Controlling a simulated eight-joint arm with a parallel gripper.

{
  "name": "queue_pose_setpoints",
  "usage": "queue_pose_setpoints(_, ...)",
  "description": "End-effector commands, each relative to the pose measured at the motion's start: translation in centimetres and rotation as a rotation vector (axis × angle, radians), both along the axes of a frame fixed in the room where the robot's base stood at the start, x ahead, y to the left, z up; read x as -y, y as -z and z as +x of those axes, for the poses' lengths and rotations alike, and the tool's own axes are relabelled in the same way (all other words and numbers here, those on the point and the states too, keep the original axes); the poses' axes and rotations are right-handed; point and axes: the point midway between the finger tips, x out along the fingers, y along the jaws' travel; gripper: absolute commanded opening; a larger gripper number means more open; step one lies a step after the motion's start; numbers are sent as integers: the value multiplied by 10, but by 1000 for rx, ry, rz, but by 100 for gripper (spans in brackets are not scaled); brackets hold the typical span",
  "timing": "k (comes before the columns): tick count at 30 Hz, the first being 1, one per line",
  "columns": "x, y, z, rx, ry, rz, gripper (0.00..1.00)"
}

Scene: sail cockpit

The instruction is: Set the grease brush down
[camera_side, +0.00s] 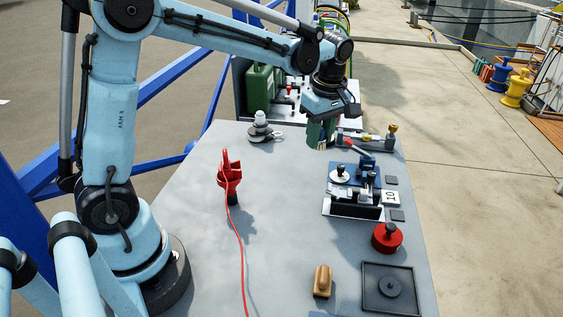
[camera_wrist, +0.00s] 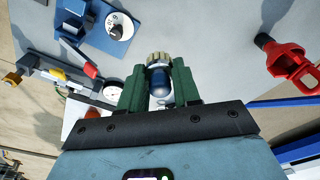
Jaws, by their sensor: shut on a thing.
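My gripper (camera_side: 321,142) is over the far part of the grey table, just left of a bar with red and yellow parts.
The bar (camera_side: 357,139) and a blue fixture (camera_side: 350,172) stand to the right. A white-topped fitting (camera_side: 260,128) is at the left. A red clamp-like tool (camera_side: 229,177) with a cord, a red knobbed disc (camera_side: 387,237), a wooden block (camera_side: 322,281) and a black tray (camera_side: 367,301) lie nearer. The table's middle is clear.

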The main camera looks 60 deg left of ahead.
Motion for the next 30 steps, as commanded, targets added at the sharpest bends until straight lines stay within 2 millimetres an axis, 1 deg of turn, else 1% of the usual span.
queue_pose_setpoints(5,-26,13,6,0,-29,1,3)
queue_pose_setpoints(12,-74,43,16,-1,-27,1,3)
queue_pose_setpoints(15,-93,54,20,0,-25,1,3)
queue_pose_setpoints(18,-107,63,23,0,-23,1,3)
queue_pose_setpoints(21,-116,68,25,1,-22,1,3)
queue_pose_setpoints(25,-119,75,26,0,-19,1,3)
queue_pose_setpoints(30,-118,99,26,0,-19,1,3)
